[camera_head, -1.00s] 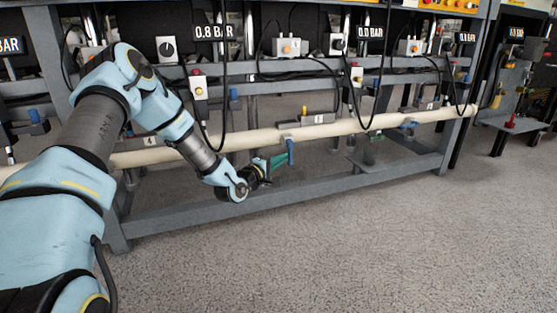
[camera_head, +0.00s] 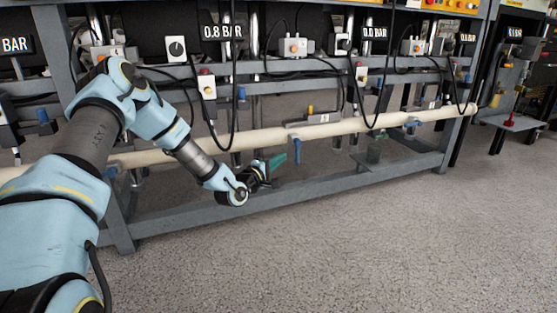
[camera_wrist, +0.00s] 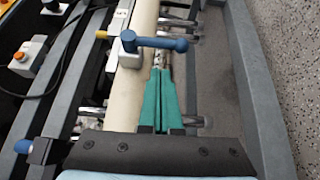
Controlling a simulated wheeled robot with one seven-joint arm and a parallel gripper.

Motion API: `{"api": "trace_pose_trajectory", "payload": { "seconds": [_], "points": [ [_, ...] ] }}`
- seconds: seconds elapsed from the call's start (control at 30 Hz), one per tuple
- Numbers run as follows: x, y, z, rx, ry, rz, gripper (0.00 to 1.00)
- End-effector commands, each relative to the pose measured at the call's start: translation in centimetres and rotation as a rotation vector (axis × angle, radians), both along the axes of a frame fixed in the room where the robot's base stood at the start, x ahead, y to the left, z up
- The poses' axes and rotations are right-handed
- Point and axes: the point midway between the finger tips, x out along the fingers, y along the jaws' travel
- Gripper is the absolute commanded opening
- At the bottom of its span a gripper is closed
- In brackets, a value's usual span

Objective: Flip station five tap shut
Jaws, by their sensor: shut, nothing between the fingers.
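The tap with the blue lever handle (camera_head: 297,151) sits on the pale pipe below a small number plate (camera_head: 323,118), which is too blurred to read surely. In the head view the handle hangs down from the pipe. In the wrist view the blue handle (camera_wrist: 160,43) lies crosswise to the pipe, pointing right from its grey block. My gripper (camera_head: 281,159) has green fingers, closed together and empty, just left of the handle. In the wrist view the fingertips (camera_wrist: 161,72) are just below the handle, apparently apart from it.
The pale pipe (camera_head: 250,139) runs along the rack, with another blue tap handle (camera_head: 412,123) farther right. A grey lower beam (camera_head: 310,187) runs below my gripper. Black cables (camera_head: 349,95) hang in front of the rack. The floor in front is clear.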

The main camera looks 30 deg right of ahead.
Motion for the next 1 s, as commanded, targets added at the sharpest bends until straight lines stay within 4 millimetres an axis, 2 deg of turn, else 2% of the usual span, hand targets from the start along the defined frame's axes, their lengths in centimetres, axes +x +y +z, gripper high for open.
{"api": "trace_pose_trajectory", "payload": {
  "seconds": [0.07,0.27,0.7,1.0],
  "points": [
    [-0.1,0.1,0.0,0.002,0.002,0.001,0.00],
    [-1.1,2.4,0.0,0.004,0.004,0.002,0.00],
    [-3.8,8.2,-0.2,0.004,0.005,0.004,0.00],
    [-4.3,9.2,-0.4,0.007,0.001,0.003,0.00]
  ]
}}
